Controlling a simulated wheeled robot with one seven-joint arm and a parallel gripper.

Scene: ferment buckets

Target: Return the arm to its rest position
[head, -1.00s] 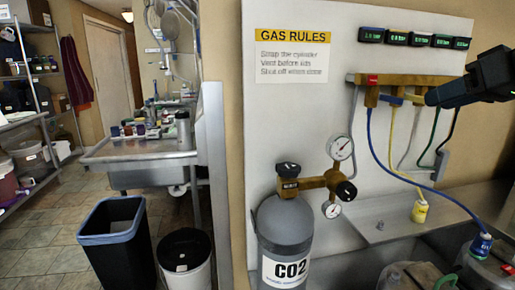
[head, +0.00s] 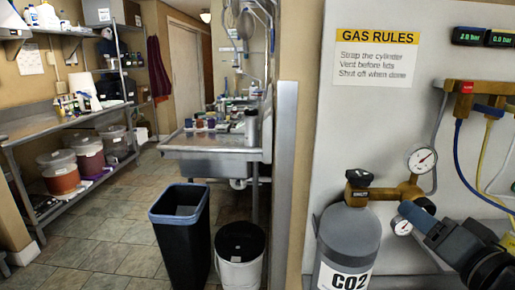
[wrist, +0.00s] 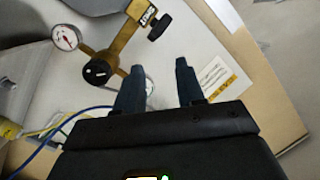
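My gripper (wrist: 159,66) is open and empty in the wrist view, its two dark fingers apart. In the head view my gripper (head: 410,213) shows at the lower right, in front of the CO2 cylinder's regulator in the picture. Whether it touches the regulator, I cannot tell. The grey CO2 cylinder (head: 348,243) stands upright at the bottom, with a brass regulator (head: 408,189) and gauges. The regulator also shows upper left of the fingers in the wrist view (wrist: 120,45).
A brass manifold (head: 490,87) with hoses is on the wall panel at right. A blue-rimmed bin (head: 180,240) and a white bucket (head: 240,270) stand left of the cylinder. Behind are a steel sink (head: 212,160) and shelves with tubs (head: 60,172). Tiled floor is open at left.

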